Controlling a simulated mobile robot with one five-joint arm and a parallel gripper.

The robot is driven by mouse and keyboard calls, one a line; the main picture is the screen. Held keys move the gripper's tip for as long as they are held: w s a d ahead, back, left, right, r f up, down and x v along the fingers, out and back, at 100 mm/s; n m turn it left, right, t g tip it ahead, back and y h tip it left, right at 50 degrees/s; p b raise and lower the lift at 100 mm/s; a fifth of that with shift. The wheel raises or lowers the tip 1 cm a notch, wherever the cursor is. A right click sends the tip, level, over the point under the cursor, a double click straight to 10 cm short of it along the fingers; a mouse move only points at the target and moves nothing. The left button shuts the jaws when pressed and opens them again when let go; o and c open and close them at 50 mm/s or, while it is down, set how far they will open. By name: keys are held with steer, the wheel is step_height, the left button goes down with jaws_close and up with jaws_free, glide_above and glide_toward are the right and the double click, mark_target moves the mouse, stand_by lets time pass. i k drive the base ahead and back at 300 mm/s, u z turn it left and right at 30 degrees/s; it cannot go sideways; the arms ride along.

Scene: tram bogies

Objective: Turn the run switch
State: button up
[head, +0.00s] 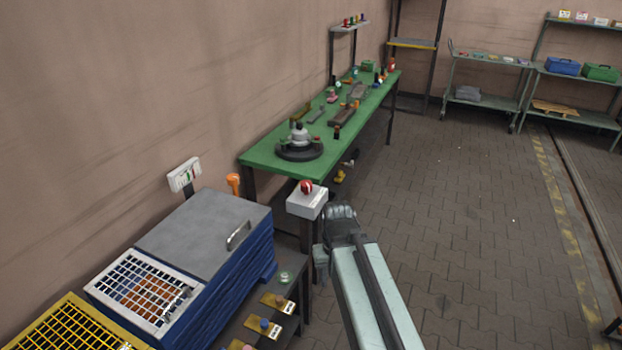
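A white box with a red knob (306,187) on top stands on a dark post just left of my arm; it looks like the run switch, but I can read no label. The knob's exact turn position is too small to tell. My gripper (322,262) is at the far end of my pale arm, right of and below the white box (308,203). It appears apart from the knob. The dark wrist hides most of the gripper, and its fingers cannot be made out clearly.
A blue cabinet (225,275) with a grey lid and white grid stands at left, beside a yellow grid (70,325). A low dark shelf holds several small knobs on plates. A green workbench (270,160) runs along the wall. Paved floor (460,220) at right is clear.

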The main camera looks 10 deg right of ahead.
mark_target(306, 185)
steer(key=z, duration=0.05)
steer(key=i, duration=0.85)
steer(key=u, duration=0.05)
